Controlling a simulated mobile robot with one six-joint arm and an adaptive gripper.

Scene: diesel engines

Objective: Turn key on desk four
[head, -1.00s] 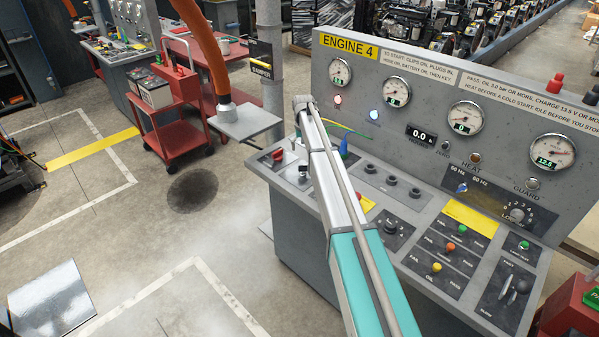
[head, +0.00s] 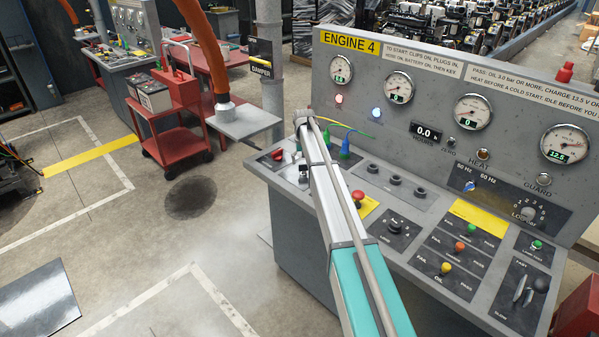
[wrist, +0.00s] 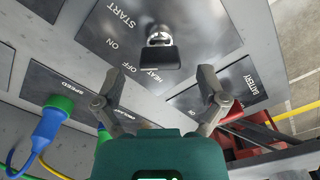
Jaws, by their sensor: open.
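The key (wrist: 159,52) has a black head and sits in a round silver lock on the grey panel of the desk marked ENGINE 4 (head: 350,42). In the wrist view the words START, ON, OFF and HEAT are printed beside the lock. My gripper (wrist: 157,78) is open and empty. Its two fingers are spread to the left and right, just below the key in the picture, and do not appear to touch it. In the head view my arm hides most of the gripper and the key area.
A blue plug (wrist: 48,128) with a cable stands by the SPEED label. A red lever (wrist: 234,112) is on the BATTERY plate to the right. A red stop button (head: 358,196) lies right of my arm. A red trolley (head: 175,120) stands left of the desk, with open floor before it.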

